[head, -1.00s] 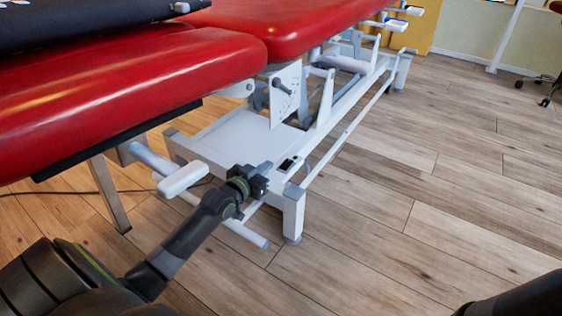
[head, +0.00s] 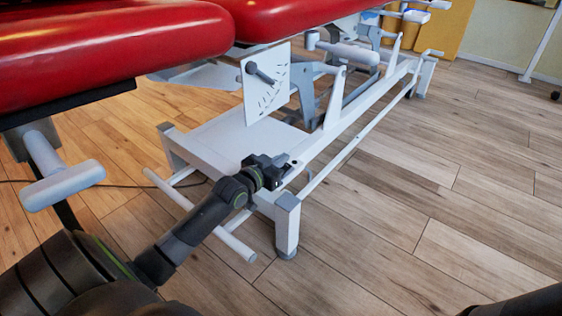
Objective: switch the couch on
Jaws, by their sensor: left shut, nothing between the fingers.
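The couch has a red padded top (head: 290,15) over a white metal base frame (head: 225,140). My left gripper (head: 279,170) is shut and empty. It is at the near end of the base frame, just above the corner leg (head: 287,225). The small switch box on the frame's end is almost wholly hidden behind the gripper, so its state cannot be seen. I cannot tell if the fingertips touch it. My right gripper is out of view; only a dark part of my right arm shows at the lower right.
A white padded handle (head: 62,186) hangs under the couch at the left, close to my left arm. A foot bar (head: 200,212) sticks out from the base's near end. A dark cable (head: 135,187) lies on the floor. The wooden floor (head: 430,190) to the right is clear.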

